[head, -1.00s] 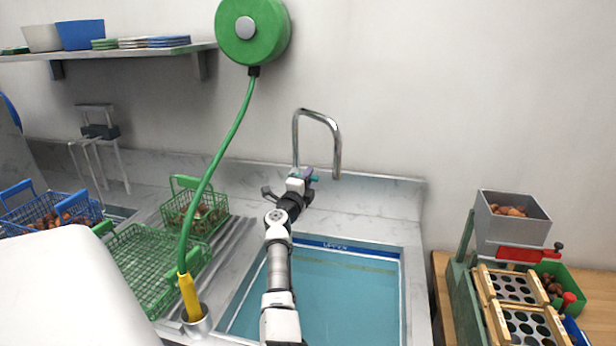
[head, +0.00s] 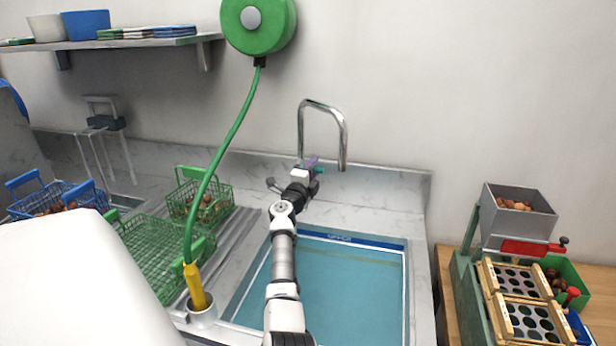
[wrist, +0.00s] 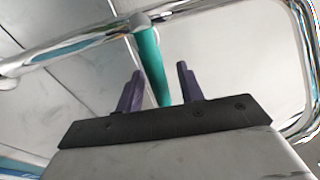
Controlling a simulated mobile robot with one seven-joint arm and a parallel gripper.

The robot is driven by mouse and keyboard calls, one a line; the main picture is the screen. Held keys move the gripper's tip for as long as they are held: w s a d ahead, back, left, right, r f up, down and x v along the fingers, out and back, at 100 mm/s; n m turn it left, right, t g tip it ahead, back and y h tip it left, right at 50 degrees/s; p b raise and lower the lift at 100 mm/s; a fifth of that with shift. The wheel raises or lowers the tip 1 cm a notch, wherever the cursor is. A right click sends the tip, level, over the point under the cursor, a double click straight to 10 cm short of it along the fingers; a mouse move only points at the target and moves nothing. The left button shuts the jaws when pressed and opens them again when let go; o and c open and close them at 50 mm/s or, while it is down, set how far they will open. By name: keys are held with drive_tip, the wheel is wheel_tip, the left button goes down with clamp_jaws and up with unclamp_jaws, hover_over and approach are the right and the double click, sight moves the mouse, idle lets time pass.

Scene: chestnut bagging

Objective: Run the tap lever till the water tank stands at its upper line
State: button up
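The water tank (head: 414,275) is a sunken basin of blue-green water (head: 340,295). A blue band (head: 365,245) with white lettering runs along its back wall, just above the water. A chrome tap (head: 343,130) arches behind it; I see no stream at its spout. The teal tap lever (head: 319,169) shows beside my gripper (head: 312,164). In the wrist view the lever (wrist: 151,60) stands between the two purple fingers of my gripper (wrist: 158,85). The fingers are apart, with a gap at the right finger; contact at the left finger is unclear.
Green wire baskets (head: 150,255) and a blue basket (head: 60,197) stand left of the tank. A green hose (head: 215,170) hangs from a reel to a yellow nozzle (head: 195,285). A hopper with perforated trays (head: 515,280) stands at the right.

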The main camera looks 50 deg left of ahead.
drive_tip(key=p+v, duration=0.1)
drive_tip(key=v, duration=1.2)
drive_tip(key=shift+s+d+p, duration=0.2)
drive_tip(key=shift+s+p, duration=0.05)
drive_tip(key=shift+p, duration=0.1)
drive_tip(key=shift+f, duration=0.1)
